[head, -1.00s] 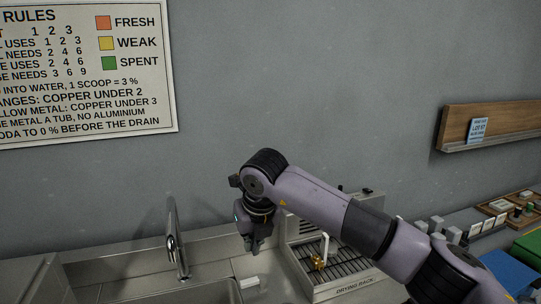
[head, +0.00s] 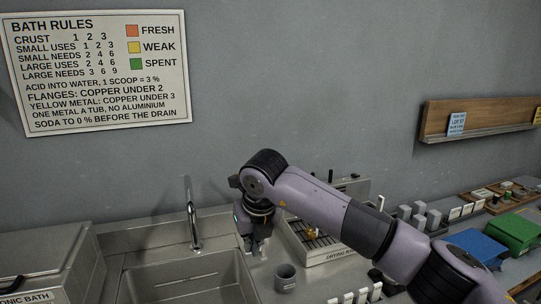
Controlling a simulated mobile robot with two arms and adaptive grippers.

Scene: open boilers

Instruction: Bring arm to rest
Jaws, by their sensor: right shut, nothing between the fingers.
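My right arm comes in from the lower right and bends down at its wrist. My right gripper (head: 254,246) points down over the counter between the sink and the drying rack. It is shut and empty. My left gripper is not in view.
The steel sink (head: 190,284) with its tap (head: 192,215) is left of the gripper. A grey cup (head: 285,277) stands just below it. The drying rack (head: 322,258) is partly behind my arm. Blue (head: 476,249) and green (head: 511,232) boxes are at right. A rules sign (head: 100,75) hangs on the wall.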

